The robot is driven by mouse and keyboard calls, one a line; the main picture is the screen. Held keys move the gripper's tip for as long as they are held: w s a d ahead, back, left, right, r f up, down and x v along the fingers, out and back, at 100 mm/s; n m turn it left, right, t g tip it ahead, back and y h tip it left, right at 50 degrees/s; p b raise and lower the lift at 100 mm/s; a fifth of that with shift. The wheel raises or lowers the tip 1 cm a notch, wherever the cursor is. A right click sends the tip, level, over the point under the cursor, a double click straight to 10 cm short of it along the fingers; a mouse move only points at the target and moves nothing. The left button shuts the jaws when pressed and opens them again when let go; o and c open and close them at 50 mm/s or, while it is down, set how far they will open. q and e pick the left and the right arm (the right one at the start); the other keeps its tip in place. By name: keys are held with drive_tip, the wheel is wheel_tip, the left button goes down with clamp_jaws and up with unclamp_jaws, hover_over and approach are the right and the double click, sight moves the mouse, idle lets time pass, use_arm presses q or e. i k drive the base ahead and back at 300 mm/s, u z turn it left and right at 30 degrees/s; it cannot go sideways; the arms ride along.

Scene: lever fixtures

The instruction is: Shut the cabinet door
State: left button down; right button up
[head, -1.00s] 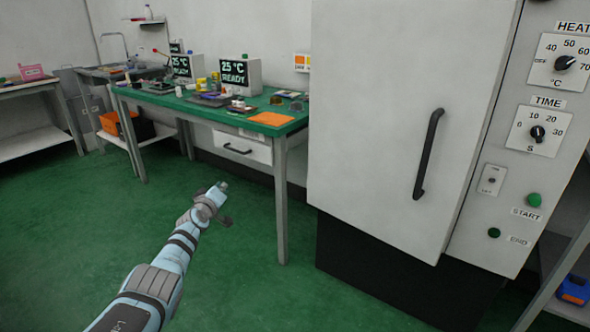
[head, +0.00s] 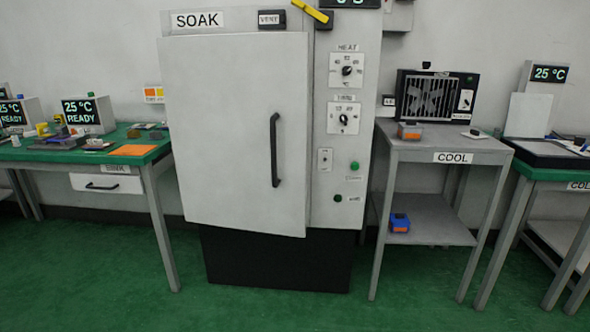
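The cabinet marked SOAK has a large pale grey door (head: 225,130) with a dark vertical handle (head: 275,150) near its right edge. The door's lower right corner hangs a little below the control panel (head: 340,140) beside it, and its bottom edge slants. The door looks slightly ajar, with its free edge on the handle side. The inside of the cabinet is hidden. Neither of my grippers is in the head view, and nothing touches the door or handle.
A green-topped bench (head: 130,150) with a drawer stands close at the left. A grey COOL table (head: 425,146) with a fan unit (head: 437,97) stands at the right. The green floor (head: 240,310) in front is clear.

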sight(237, 104)
drive_tip(key=z, duration=0.55)
drive_tip(key=i, duration=0.6)
drive_tip(key=z, duration=0.5)
